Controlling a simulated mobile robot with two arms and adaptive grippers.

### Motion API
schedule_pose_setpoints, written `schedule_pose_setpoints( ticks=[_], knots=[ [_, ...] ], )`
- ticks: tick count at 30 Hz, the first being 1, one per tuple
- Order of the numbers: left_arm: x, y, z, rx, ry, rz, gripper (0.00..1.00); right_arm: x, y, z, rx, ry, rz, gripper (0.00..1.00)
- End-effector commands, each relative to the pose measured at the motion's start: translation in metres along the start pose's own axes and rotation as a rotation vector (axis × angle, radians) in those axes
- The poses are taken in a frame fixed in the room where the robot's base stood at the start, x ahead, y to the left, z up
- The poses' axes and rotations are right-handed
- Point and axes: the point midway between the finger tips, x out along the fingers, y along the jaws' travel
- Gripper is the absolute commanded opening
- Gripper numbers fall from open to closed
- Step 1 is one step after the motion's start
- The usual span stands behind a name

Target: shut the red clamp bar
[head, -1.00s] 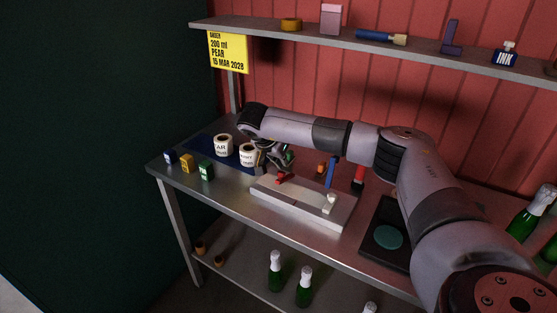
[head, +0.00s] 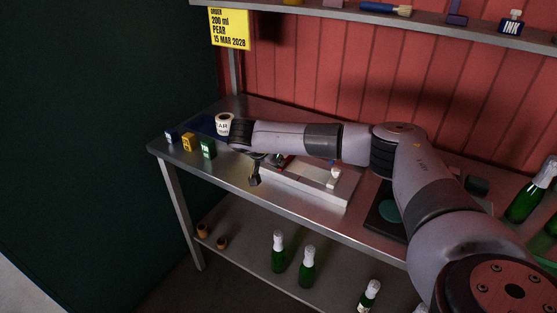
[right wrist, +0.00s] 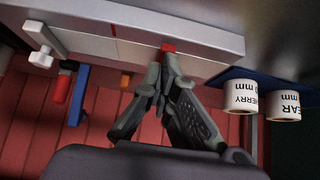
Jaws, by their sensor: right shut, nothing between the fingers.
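The red clamp bar (head: 281,160) shows as a small red patch at the left part of the pale fixture (head: 312,190), partly hidden under my right arm in the head view. In the right wrist view its red end (right wrist: 169,47) is just beyond my fingertips, against the pale fixture. My right gripper (head: 254,181) is at the front left end of the fixture, fingers shut and empty. In the right wrist view its fingertips (right wrist: 166,60) are close to the red end; I cannot tell if they touch. My left gripper is out of view.
A white knob clamp (head: 334,178) stands on the fixture's right part. A label roll (head: 224,123) and small boxes (head: 208,149) stand at the left. A dark pad (head: 385,211) lies to the right. Green bottles (head: 307,266) stand on the lower shelf.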

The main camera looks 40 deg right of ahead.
Motion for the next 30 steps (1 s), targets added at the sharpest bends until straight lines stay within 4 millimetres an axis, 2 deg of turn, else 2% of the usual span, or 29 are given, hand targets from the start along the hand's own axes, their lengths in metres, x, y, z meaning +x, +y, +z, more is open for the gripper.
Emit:
schedule_pose_setpoints(
  ticks=[17, 20, 26, 28, 30],
  knots=[
    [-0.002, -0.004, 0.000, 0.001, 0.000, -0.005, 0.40, -0.001, 0.000, 0.001, -0.003, 0.007, 0.000, 0.00],
    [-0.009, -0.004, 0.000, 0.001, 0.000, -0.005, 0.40, -0.009, -0.001, -0.005, -0.002, 0.008, 0.000, 0.00],
    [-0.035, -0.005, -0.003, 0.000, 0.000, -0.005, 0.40, -0.038, -0.005, -0.028, 0.002, 0.010, -0.001, 0.00],
    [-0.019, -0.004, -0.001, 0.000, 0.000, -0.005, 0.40, -0.034, -0.005, -0.005, -0.006, 0.007, -0.001, 0.00],
    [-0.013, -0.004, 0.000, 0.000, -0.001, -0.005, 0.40, -0.039, -0.005, 0.008, -0.005, 0.009, -0.001, 0.00]
  ],
)
